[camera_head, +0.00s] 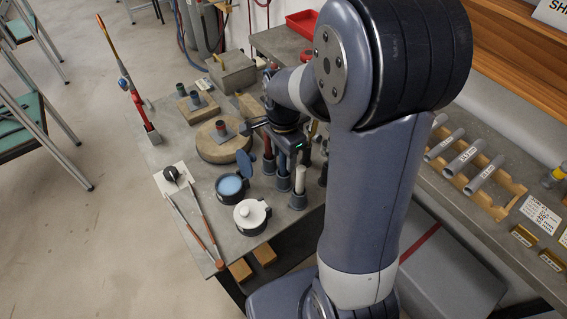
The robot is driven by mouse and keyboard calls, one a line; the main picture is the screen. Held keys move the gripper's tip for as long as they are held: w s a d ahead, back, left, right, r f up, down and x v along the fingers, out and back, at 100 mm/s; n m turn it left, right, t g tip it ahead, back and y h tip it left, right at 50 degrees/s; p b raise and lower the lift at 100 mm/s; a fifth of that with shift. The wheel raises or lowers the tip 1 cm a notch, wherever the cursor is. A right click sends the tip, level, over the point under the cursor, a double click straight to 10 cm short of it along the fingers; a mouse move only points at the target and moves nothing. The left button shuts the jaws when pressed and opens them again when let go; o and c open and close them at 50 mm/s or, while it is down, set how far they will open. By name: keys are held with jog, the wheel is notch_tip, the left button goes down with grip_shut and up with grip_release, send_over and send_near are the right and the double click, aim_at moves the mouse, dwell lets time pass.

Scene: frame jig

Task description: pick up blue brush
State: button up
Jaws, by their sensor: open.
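A blue upright handle, which looks like the blue brush (281,164), stands in a grey cup holder (283,184) on the grey worktable. Its top is close beneath my gripper (287,143), which points down over the holders. The gripper is open. Its fingers are partly hidden by its own dark body, so I cannot tell whether they surround the handle or touch it. A red handle (268,146) stands just behind and left of the blue one, and a white one (299,179) stands in a holder in front right.
An open pot of blue paint (230,186) and a white-lidded pot (250,214) stand left of the holders. A round wooden block (218,150) is behind. A red-and-grey divider-like tool (200,236) lies at the front left. A rack of grey tubes (467,158) is at right.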

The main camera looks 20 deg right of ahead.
jog(key=shift+c, duration=0.5)
grip_shut()
